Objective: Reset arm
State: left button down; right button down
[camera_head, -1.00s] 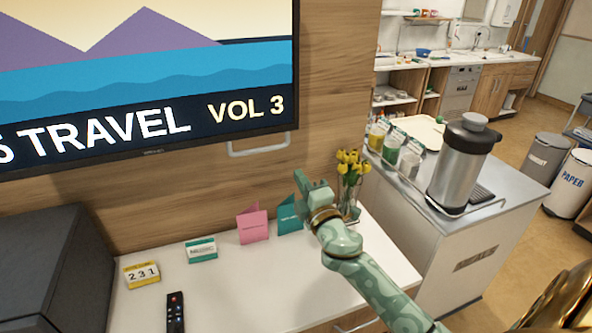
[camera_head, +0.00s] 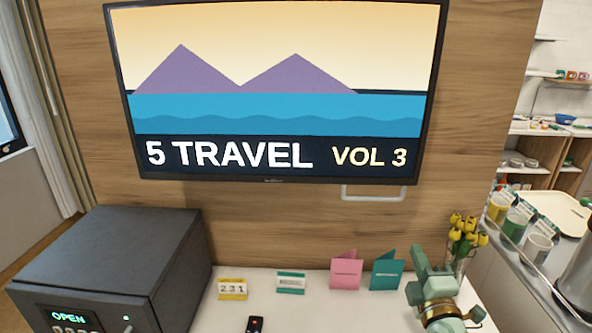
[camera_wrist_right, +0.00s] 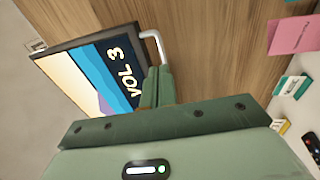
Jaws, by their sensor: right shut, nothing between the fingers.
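My right gripper (camera_head: 422,262) shows at the lower right of the head view, green with a brass-coloured wrist ring. It is raised in front of the vase of yellow flowers and the teal card. In the right wrist view its fingers (camera_wrist_right: 157,85) are together, with nothing between them. They point toward the wood panel, the white handle bar and the TV. My left gripper is not in view.
The TV (camera_head: 270,90) hangs on the panel above a white handle bar (camera_head: 373,192).

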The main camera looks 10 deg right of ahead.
jog(key=s+a+f+m+g, duration=0.2)
jog(key=s+f+m+g, duration=0.2)
jog(key=s+f+g, duration=0.55)
jog(key=s+a+f+m+g, duration=0.35)
jog(key=s+f+m, duration=0.2)
jog(key=s, duration=0.75)
jog(key=s+a+f+g+y+b, duration=0.1)
jog(key=s+a+f+g, duration=0.1)
jog(key=f, duration=1.2)
jog(key=s+a+f+g+y+b, duration=0.1)
jog(key=s+a+f+b, duration=0.15)
jog(key=f, duration=1.25)
jog(key=s+d+f+m+g+y+b, duration=0.1)
jog(key=s+f+m+g, duration=0.1)
jog(key=s+f, duration=1.4)
jog(key=s, duration=0.3)
jog(key=shift+s+f+m+g+y, duration=0.3)
jog(key=shift+s+f+m+g, duration=0.05)
jog(key=shift+s+f+g, duration=0.05)
jog(key=shift+d, duration=0.1)
